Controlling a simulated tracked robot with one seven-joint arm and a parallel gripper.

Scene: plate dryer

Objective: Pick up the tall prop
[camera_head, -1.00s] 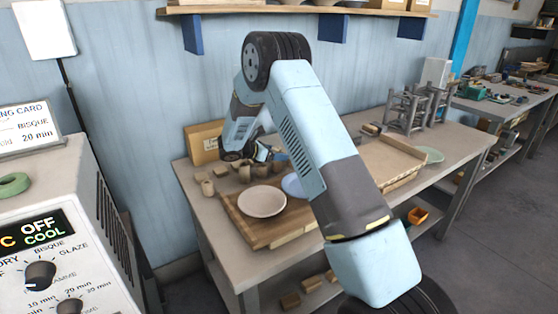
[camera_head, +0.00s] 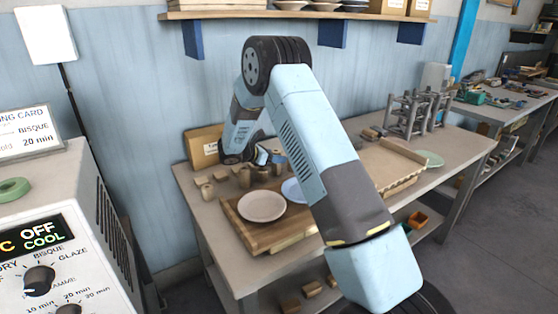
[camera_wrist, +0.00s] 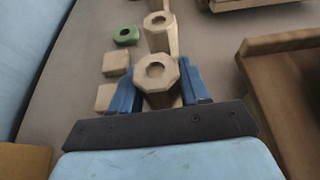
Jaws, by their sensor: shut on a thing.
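In the wrist view my gripper (camera_wrist: 160,88) has its blue fingers closed on either side of a tan eight-sided prop (camera_wrist: 157,76) with a round hole in its top. I take this for the tall prop; its lower part is mostly hidden. A second tan prop (camera_wrist: 160,23) with a holed top stands just beyond it. In the head view my gripper (camera_head: 262,157) is low over the back left of the table, partly hidden by my arm. Whether the prop is clear of the table cannot be told.
A green ring (camera_wrist: 126,36) and two tan blocks (camera_wrist: 116,63) lie left of the held prop. A wooden board (camera_head: 243,232) bears a pale plate (camera_head: 262,206) and a bluish plate (camera_head: 293,190). A cardboard box (camera_head: 204,147) stands behind. A rack (camera_head: 413,112) stands further right.

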